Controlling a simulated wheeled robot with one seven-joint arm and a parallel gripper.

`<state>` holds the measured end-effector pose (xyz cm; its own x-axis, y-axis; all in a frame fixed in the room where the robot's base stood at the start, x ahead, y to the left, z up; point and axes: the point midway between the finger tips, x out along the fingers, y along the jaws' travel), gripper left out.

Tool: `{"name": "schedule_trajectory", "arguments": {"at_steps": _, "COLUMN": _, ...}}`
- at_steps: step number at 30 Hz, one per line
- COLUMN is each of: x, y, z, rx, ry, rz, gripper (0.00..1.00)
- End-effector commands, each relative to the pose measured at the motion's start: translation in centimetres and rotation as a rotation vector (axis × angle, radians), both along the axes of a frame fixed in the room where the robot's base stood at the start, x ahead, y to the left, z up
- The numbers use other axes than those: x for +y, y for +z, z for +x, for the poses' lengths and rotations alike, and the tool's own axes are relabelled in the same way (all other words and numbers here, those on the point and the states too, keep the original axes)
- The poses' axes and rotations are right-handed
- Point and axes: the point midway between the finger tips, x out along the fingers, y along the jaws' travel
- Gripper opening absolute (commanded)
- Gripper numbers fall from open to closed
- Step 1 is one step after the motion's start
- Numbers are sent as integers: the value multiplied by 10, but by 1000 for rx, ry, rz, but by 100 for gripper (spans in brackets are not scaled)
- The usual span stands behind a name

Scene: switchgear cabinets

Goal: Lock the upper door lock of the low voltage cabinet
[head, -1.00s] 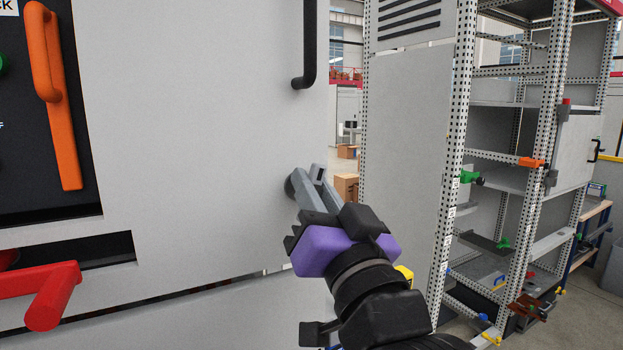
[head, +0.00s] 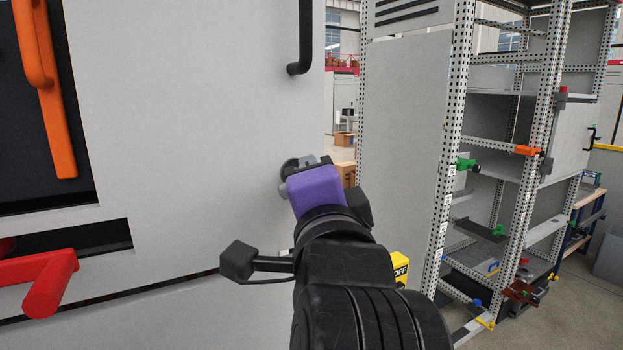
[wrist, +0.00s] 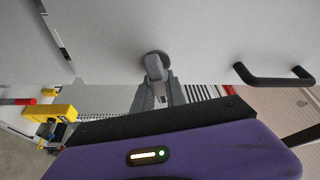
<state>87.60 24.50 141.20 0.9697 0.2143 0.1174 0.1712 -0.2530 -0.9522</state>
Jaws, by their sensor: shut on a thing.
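The low voltage cabinet's light grey door (head: 190,110) fills the left and middle of the head view. A small round grey lock (wrist: 155,60) with a protruding key or knob sits on the door in the wrist view. My gripper (wrist: 158,92) has its two grey fingers shut on the lock's protruding part. In the head view my purple gripper body (head: 315,190) hides most of the fingers, and only part of the lock (head: 290,167) shows near the door's right edge. The exact angle of the lock's part is hard to tell.
A black door handle (head: 304,40) is above my gripper; it also shows in the wrist view (wrist: 272,78). An orange lever (head: 45,90) and a red handle (head: 45,280) stick out at left. A perforated-frame rack (head: 455,150) stands to the right, beyond a gap.

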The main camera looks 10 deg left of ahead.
Motion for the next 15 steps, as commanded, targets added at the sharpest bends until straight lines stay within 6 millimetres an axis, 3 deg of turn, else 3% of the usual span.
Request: {"name": "schedule_trajectory", "arguments": {"at_steps": 15, "x": 0, "y": -3, "z": 1, "rx": 165, "ry": 1, "rz": 241, "gripper": 0}}
